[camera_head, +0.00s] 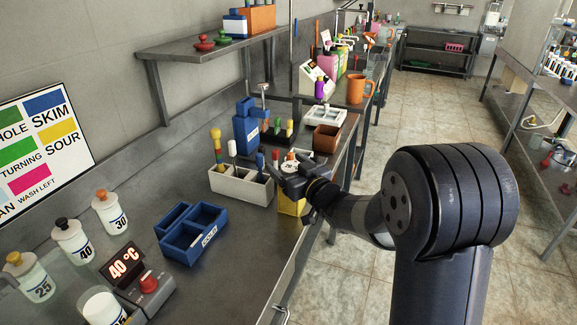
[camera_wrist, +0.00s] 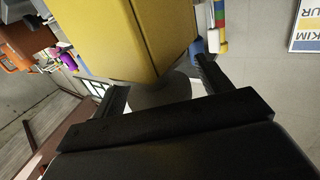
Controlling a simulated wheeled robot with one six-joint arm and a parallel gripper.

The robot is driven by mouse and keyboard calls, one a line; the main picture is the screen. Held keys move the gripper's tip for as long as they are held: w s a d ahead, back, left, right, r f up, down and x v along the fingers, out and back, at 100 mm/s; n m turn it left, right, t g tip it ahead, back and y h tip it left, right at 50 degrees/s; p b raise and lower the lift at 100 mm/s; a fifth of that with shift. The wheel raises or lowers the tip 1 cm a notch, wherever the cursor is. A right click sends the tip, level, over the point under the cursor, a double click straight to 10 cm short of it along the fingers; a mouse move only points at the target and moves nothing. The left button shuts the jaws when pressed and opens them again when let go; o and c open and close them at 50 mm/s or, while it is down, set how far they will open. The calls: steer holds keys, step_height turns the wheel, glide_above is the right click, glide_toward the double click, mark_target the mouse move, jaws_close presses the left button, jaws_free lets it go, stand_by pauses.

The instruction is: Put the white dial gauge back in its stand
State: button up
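My gripper (camera_head: 292,178) is at the front edge of the bench, beside a yellow box (camera_head: 292,206). In the wrist view my gripper (camera_wrist: 160,88) has its two fingers spread apart, and the yellow box (camera_wrist: 135,35) fills the space ahead of them. A rounded grey shape lies between the fingers; I cannot tell what it is. A white caddy (camera_head: 238,186) holds upright tools, one with a white head (camera_head: 232,149).
A blue divided tray (camera_head: 192,236), white bottles (camera_head: 73,242) and a red-knobbed temperature unit (camera_head: 146,285) stand nearer on the bench. A brown box (camera_head: 327,138) and an orange mug (camera_head: 359,89) are farther along. Bare bench lies around the tray; open floor is to the right.

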steer(key=v, duration=1.2)
steer(key=shift+b, duration=0.3)
steer(key=shift+c, duration=0.3)
stand_by(1.8)
